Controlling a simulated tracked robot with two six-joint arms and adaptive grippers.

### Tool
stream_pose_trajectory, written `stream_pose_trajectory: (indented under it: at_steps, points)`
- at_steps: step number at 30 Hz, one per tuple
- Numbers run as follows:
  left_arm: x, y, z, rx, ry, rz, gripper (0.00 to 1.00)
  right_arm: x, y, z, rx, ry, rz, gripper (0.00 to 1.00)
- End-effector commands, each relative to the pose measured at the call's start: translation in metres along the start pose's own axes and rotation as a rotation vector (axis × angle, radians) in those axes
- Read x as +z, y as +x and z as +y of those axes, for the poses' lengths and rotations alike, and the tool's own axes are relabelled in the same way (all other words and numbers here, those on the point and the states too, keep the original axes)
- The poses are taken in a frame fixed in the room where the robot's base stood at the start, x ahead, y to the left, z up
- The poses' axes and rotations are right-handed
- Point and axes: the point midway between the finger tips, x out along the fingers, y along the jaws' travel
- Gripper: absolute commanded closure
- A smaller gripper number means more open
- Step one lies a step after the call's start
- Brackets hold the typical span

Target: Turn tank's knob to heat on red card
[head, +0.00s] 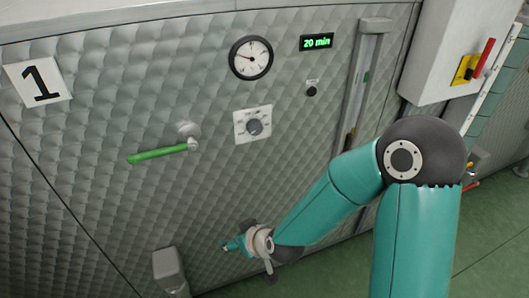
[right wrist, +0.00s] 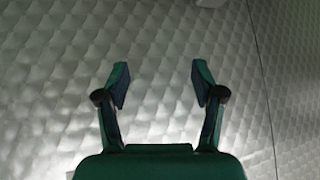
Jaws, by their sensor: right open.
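No red card shows in either view. My right gripper (head: 232,246) is low in the head view, below the knob and apart from it. In the right wrist view the right gripper (right wrist: 160,82) is open and empty, its two fingers spread before the bare quilted wall. The knob is not in the right wrist view. My left gripper is not in view.
A green-handled lever (head: 160,153) sticks out left of the knob. A round gauge (head: 251,58), a green "20 min" display (head: 317,41) and a small black button (head: 311,91) are above. A white box (head: 440,40) with a red lever (head: 484,58) is at right.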

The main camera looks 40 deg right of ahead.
Motion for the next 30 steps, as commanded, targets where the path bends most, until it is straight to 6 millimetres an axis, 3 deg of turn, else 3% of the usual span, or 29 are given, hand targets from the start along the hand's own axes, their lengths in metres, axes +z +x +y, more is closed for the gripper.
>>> stream_pose_trajectory:
  at_steps: [1,6,12,15,21,30]
  points:
    - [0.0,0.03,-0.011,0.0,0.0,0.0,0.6,-0.015,-0.002,0.013,0.038,-0.037,0.108,0.32]
    - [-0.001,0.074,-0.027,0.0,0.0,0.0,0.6,-0.071,-0.062,0.048,0.186,-0.16,0.41,0.32]
    - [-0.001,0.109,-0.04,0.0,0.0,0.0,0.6,-0.095,-0.137,0.074,0.351,-0.244,0.651,0.32]
    - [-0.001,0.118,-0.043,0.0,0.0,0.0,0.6,-0.099,-0.163,0.082,0.405,-0.263,0.716,0.32]
    - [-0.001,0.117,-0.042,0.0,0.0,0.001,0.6,-0.105,-0.183,0.088,0.451,-0.28,0.758,0.32]
    - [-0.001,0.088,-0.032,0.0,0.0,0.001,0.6,-0.127,-0.167,0.096,0.45,-0.282,0.752,0.32]
